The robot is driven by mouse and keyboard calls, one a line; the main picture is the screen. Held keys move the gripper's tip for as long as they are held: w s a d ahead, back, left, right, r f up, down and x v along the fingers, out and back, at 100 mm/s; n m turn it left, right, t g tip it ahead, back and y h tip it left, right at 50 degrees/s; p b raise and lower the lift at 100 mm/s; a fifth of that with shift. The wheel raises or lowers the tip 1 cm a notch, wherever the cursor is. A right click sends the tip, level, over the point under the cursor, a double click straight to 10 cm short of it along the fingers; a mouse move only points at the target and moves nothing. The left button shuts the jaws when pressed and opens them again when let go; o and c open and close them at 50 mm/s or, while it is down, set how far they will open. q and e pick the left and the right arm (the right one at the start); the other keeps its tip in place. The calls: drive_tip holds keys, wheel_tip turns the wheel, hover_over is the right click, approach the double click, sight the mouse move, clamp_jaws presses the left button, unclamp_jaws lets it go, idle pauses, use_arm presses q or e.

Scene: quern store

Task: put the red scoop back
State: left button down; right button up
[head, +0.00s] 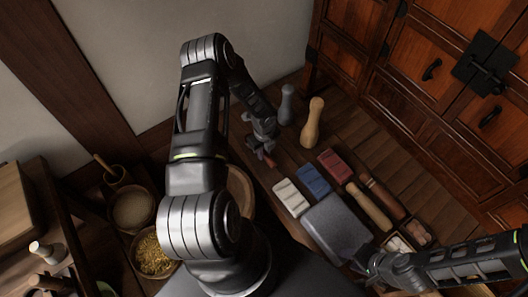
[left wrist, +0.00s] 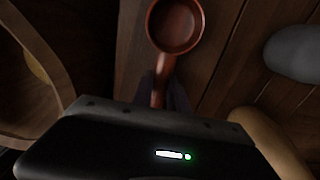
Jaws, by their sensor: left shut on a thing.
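The red scoop (left wrist: 178,28) has a round bowl and a short handle. In the left wrist view its handle runs down between the fingers of my left gripper (left wrist: 165,92), which is shut on it. In the head view my left gripper (head: 265,148) is at the back of the table, near the wall. Only a small reddish bit of the scoop (head: 269,160) shows beneath it there. My right gripper (head: 366,265) is low at the right, beside the grey slab; its fingers are too dark to read.
White (head: 291,197), blue (head: 314,180) and red (head: 335,166) blocks lie by a grey slab (head: 338,230). A grey bottle-shaped piece (head: 287,104) and a wooden one (head: 312,124) stand behind. Bowls (head: 133,210) (head: 154,256) are at left; a wooden round (head: 241,186) is partly hidden.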

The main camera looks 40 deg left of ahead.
use_arm(q)
drive_tip(key=shift+f, duration=0.15)
drive_tip(key=c, duration=1.3)
unclamp_jaws()
wheel_tip(320, 180, up, 12)
drive_tip(key=shift+r+p, duration=0.2)
drive_tip(key=shift+p, duration=0.15)
